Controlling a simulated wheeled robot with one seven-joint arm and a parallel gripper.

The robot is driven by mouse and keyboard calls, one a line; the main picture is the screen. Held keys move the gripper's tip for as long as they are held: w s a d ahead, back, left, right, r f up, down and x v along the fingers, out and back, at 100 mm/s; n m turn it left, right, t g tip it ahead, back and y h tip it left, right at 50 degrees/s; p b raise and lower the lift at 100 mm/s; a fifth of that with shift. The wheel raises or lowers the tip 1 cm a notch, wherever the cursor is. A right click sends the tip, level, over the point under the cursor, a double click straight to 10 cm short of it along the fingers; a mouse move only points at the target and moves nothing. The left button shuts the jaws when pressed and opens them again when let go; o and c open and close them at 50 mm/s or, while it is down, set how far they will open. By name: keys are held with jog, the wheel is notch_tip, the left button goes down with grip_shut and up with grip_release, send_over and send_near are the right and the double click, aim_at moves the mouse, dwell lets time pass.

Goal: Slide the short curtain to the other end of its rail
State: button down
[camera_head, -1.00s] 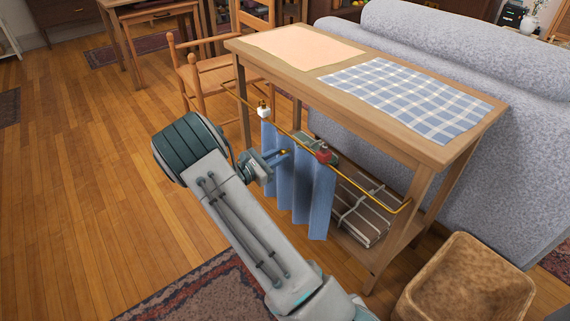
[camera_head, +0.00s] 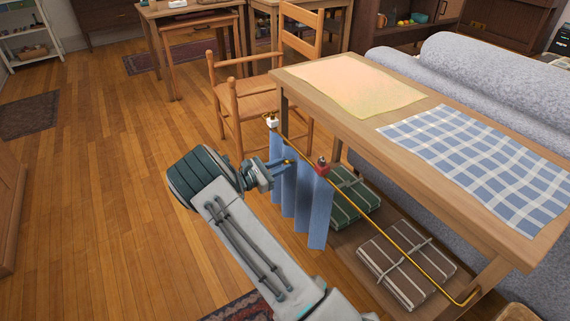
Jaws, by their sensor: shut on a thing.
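The short blue curtain (camera_head: 316,212) hangs in folds from the brass rail (camera_head: 400,238) along the near side of the wooden table. It is bunched at the rail's far left end, between a white piece (camera_head: 272,122) and a red piece (camera_head: 322,166) on the rail. The white piece is close to the far bend. The rail from the red piece to its near right end is bare. My gripper (camera_head: 287,163) is shut on the upper part of the curtain, at a small brass-coloured spot. The exact contact is too small to make out.
The wooden table (camera_head: 455,186) carries a peach cloth and a blue checked cloth (camera_head: 480,155). Green striped (camera_head: 352,198) and brown striped (camera_head: 405,262) parcels lie on its lower shelf. A wooden chair (camera_head: 245,100) stands just beyond the far end. Floor on the left is free.

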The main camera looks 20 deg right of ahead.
jog(key=shift+w+a, duration=0.2)
jog(key=shift+w, duration=0.15)
jog(key=shift+w+r, duration=0.1)
jog(key=c, duration=1.3)
grip_release()
jog(key=p+v, duration=0.3)
jog(key=v, duration=1)
jog(key=shift+a, duration=0.4)
